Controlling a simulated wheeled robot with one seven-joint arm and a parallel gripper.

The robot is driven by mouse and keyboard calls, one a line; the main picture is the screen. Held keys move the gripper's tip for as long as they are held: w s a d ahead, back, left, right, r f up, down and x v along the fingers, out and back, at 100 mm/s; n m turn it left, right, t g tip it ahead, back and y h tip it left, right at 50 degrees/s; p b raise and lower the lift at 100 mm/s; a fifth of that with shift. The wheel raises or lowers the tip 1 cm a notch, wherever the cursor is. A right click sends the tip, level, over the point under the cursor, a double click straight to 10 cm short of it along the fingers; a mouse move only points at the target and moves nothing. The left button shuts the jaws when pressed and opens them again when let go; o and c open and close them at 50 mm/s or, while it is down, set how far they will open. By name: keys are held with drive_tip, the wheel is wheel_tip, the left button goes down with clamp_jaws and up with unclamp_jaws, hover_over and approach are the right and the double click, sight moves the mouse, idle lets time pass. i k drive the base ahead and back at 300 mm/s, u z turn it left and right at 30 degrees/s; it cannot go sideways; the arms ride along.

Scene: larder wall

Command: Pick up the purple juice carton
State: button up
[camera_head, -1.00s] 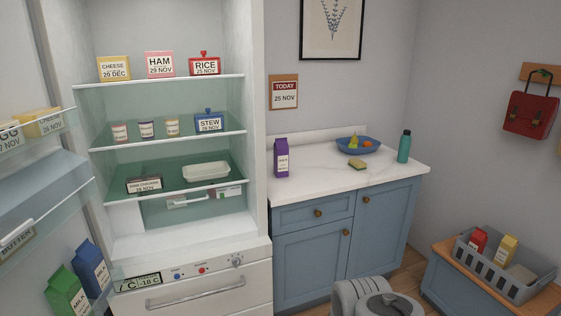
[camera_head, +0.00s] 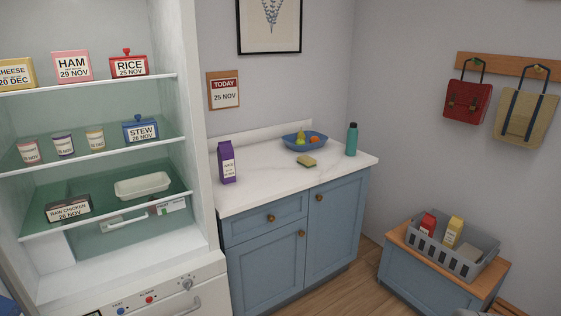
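The purple juice carton (camera_head: 227,163) stands upright on the left end of the white countertop (camera_head: 270,186), close to the open fridge's side wall. Its front has a white label too small to read. Nothing touches it and nothing hides it. My gripper is not in this view.
A blue fruit bowl (camera_head: 296,143), a sponge (camera_head: 306,162) and a teal bottle (camera_head: 351,139) stand farther right on the counter. The open fridge (camera_head: 197,120) is at the left. A grey crate (camera_head: 465,266) sits on a low bench at the right. Wooden floor (camera_head: 335,289) shows between.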

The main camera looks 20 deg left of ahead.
sight(226, 152)
drive_tip(key=z, duration=0.05)
drive_tip(key=i, duration=3)
drive_tip(key=u, duration=4.4)
drive_tip(key=i, duration=0.5)
drive_tip(key=u, duration=0.05)
